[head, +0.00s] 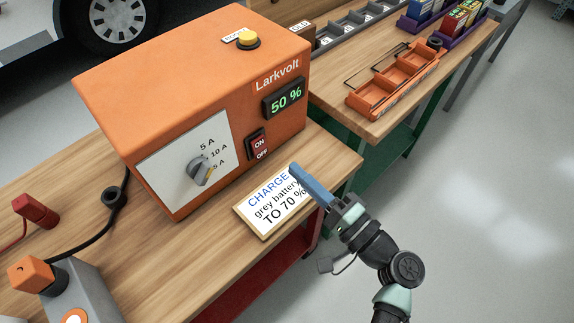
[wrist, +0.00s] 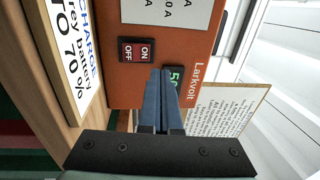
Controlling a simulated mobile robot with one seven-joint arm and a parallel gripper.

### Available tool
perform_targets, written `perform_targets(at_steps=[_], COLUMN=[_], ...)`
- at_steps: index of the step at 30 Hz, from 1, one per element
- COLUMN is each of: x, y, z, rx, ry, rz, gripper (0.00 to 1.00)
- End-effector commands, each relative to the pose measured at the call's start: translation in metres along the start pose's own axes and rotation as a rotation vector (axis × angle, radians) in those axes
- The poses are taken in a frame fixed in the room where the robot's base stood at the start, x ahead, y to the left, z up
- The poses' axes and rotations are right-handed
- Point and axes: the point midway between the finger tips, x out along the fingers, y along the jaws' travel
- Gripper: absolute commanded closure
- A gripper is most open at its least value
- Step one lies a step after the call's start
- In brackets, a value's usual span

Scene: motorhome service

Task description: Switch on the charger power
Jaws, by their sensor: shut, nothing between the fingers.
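The orange Larkvolt charger (head: 180,90) stands on the wooden bench, and its front also shows in the wrist view (wrist: 125,90). Its red rocker switch (head: 258,145), marked ON and OFF, is on the front panel below the lit display (head: 284,98) reading 50 %. The switch shows in the wrist view (wrist: 137,50) as well; which side is pressed I cannot tell. My gripper (head: 297,170) is shut and empty, its blue fingers in front of the charger, apart from the switch in the head view. In the wrist view the fingertips (wrist: 163,72) partly cover the display.
A sign (head: 270,203) reading "CHARGE grey battery TO 70 %" lies at the bench's front edge. A selector knob (head: 200,173) and a yellow button (head: 247,39) are on the charger. A grey battery (head: 85,290) and red clamp (head: 35,210) are at left. An orange tray (head: 398,80) sits at right.

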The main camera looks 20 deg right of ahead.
Motion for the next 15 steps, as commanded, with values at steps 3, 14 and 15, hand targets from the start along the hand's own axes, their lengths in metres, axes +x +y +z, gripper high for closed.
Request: perform_targets(at_steps=[3, 14, 15], x=[-0.025, -0.056, -0.056], y=[-0.006, -0.016, -0.016], z=[0.000, 0.000, 0.000], rx=[-0.001, 0.001, 0.001], ry=[0.003, 0.000, 0.000], rz=[0.001, 0.001, 0.001], gripper=[1.00, 1.00, 1.00])
